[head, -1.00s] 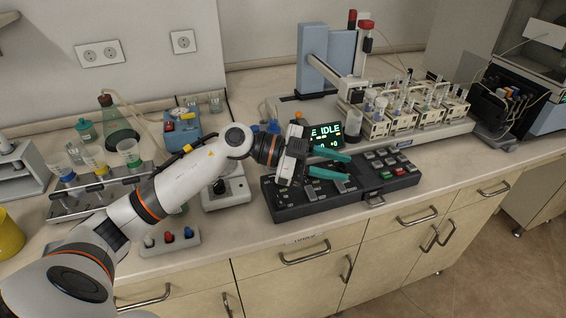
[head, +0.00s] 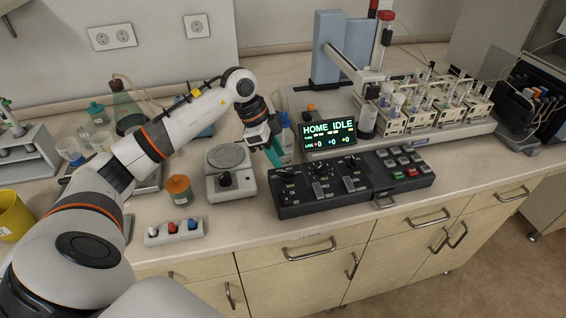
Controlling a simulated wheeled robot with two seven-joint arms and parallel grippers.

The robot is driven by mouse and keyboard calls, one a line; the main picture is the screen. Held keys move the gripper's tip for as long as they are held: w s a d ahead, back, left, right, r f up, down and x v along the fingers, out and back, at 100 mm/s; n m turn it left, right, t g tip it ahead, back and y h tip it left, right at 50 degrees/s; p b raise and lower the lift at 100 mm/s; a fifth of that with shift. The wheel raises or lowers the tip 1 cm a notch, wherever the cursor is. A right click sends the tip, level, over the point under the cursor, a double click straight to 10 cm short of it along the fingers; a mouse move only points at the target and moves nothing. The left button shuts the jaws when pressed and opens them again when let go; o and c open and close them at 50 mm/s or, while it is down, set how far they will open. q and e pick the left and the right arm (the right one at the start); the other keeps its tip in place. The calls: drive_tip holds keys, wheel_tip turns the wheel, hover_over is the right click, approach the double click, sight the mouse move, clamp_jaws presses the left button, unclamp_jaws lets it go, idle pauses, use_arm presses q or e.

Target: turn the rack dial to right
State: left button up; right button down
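The black control panel (head: 352,182) lies on the counter with several dark knobs along its upper left part. I see a left knob (head: 288,173), a middle knob (head: 318,166) and a right knob (head: 349,157); their labels are too small to tell which is the rack dial. My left gripper (head: 273,155) is above and left of the panel, apart from the knobs, its teal fingers pointing down. The fingers overlap in this view, so their opening is unclear. The display (head: 328,136) behind the panel reads HOME IDLE. My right gripper is out of view.
A small white device (head: 230,185) stands left of the panel, near an orange-lidded jar (head: 179,190) and a block with coloured knobs (head: 174,232). The sample rack unit (head: 425,108) stands behind the panel. A bottle (head: 286,140) stands close beside my gripper. Counter in front is clear.

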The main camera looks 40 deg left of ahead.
sight(288, 175)
use_arm(q)
drive_tip(key=shift+x, duration=2.25)
drive_tip(key=shift+c, duration=0.2)
clamp_jaws()
